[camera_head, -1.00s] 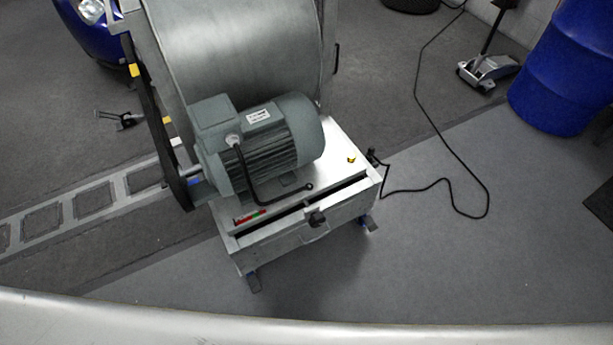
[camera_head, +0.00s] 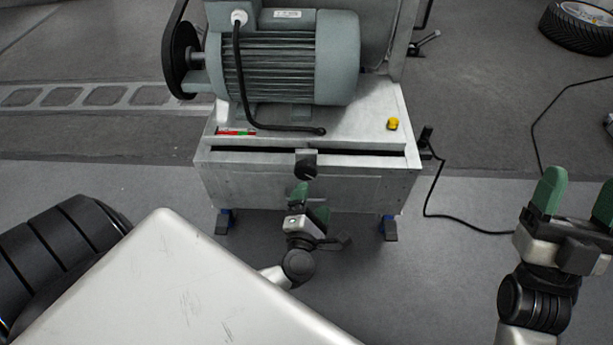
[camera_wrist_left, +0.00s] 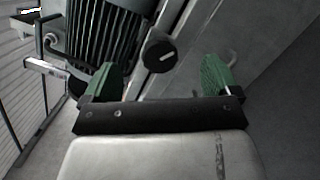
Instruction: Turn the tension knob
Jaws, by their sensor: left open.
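The tension knob (camera_head: 306,172) is a small black knob on the front of the motor's metal base, below the front slot. In the left wrist view the knob (camera_wrist_left: 160,54) is round with a white pointer line and shows ahead, between the two green fingers. My left gripper (camera_head: 310,202) is open and empty, just below and in front of the knob; the wrist view shows its fingers (camera_wrist_left: 160,80) apart, with no visible contact. My right gripper (camera_head: 579,192) is open and empty at the right edge, well away from the machine.
A grey-green motor (camera_head: 295,58) sits on the metal base (camera_head: 345,187). A yellow button (camera_head: 393,123) is on the base top at right. A black cable (camera_head: 470,228) lies on the floor to the right. A tire (camera_head: 585,27) lies at the back right.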

